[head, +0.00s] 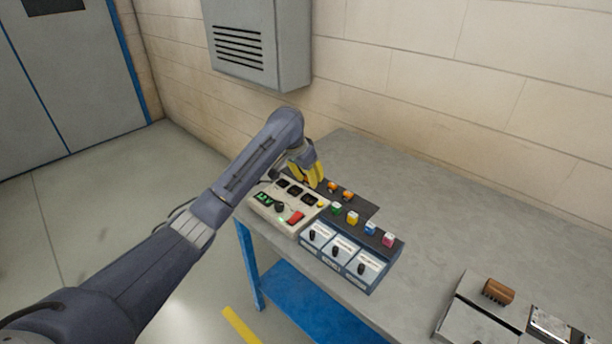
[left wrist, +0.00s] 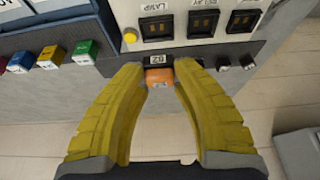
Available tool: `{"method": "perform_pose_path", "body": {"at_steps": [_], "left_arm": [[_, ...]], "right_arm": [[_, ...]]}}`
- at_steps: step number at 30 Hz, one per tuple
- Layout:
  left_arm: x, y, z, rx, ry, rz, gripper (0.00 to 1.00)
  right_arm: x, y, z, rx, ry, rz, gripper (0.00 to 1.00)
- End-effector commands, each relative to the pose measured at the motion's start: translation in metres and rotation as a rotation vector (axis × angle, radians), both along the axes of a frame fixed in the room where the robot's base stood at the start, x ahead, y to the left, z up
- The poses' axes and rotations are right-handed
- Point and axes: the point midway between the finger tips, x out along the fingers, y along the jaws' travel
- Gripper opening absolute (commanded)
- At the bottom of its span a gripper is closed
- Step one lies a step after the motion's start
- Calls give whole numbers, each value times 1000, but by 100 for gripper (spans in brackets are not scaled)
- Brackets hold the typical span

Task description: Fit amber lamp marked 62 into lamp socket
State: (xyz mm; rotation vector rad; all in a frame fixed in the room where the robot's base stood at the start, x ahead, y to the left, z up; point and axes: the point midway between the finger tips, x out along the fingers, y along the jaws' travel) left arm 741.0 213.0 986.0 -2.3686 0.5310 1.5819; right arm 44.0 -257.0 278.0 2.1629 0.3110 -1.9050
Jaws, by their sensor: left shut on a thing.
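My left gripper (head: 311,179) is over the back of the beige test panel (head: 285,222) in the head view. In the left wrist view its yellow fingers (left wrist: 160,70) are shut on an orange lamp (left wrist: 158,77) with a 62 label beside it. The lamp is at the dark strip along the panel's edge; I cannot tell whether it touches the strip. The black lamp socket (left wrist: 160,27), labelled LAMP, is close beyond the fingertips, and the lamp is outside it. In the head view the gripper hides the held lamp. My right gripper is not in view.
Two orange pieces (head: 340,191) lie on the dark mat. Green, yellow, blue and pink blocks (head: 370,228) stand in a row nearby. A three-switch box (head: 342,257) adjoins the panel. A brown block (head: 498,291) is at right. The bench (head: 450,210) behind is clear.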

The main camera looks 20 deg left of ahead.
Motion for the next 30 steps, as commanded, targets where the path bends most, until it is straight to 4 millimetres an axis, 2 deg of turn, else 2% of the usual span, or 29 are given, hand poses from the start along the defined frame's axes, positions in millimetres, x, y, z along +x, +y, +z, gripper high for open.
{"method": "perform_pose_path", "body": {"at_steps": [6,18,30], "left_arm": [[0,-1,-14,-3,2,1,10],[0,0,-40,0,2,2,10],[0,0,-50,0,0,1,10]], "right_arm": [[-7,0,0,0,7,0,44],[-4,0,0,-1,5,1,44],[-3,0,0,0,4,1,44]]}}
